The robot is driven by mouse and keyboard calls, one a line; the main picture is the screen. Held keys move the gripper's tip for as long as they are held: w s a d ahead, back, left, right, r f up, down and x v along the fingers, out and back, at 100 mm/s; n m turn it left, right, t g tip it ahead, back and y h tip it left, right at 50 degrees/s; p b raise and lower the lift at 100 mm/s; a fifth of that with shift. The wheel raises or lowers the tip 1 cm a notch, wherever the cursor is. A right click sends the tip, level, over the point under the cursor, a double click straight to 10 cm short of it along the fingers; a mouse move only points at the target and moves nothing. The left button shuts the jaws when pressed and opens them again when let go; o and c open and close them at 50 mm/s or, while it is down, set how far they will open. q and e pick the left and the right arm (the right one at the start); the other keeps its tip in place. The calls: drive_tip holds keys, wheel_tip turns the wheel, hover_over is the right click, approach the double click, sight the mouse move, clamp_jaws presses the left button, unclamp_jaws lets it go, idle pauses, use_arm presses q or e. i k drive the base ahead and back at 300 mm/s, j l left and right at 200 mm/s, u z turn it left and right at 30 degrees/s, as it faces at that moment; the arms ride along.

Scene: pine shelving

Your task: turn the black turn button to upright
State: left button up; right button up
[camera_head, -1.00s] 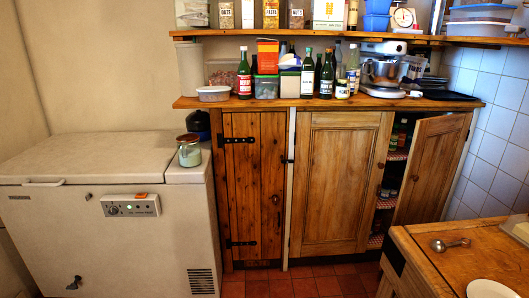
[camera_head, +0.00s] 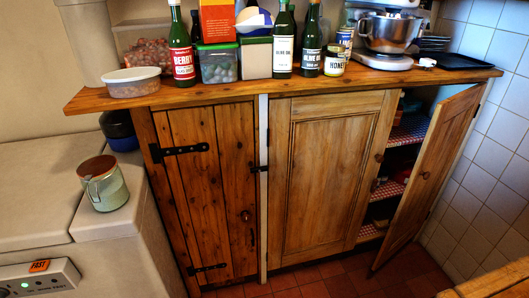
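The black turn button (camera_head: 259,168) is a small dark bar on the narrow pale post (camera_head: 263,220) between two cupboard doors. It lies roughly level and reaches left over the edge of the dark plank door (camera_head: 205,190). That door is shut and has black strap hinges on its left and a round wooden knob (camera_head: 245,216). The paler panelled door (camera_head: 325,180) right of the post is also shut. Neither of my grippers is in view.
The far right door (camera_head: 432,165) stands open, showing shelves. Bottles and tubs line the worktop (camera_head: 235,92) above. A white chest freezer (camera_head: 40,185) with a jar (camera_head: 103,185) stands at left. A wooden table corner (camera_head: 500,280) juts in at lower right.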

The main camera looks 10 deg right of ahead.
sight(257, 170)
drive_tip(key=i+l+u, duration=0.1)
drive_tip(key=i+l, duration=0.3)
drive_tip(key=i, duration=0.2)
drive_tip(key=i+l, duration=0.4)
drive_tip(key=i, duration=0.2)
drive_tip(key=j+u, duration=0.05)
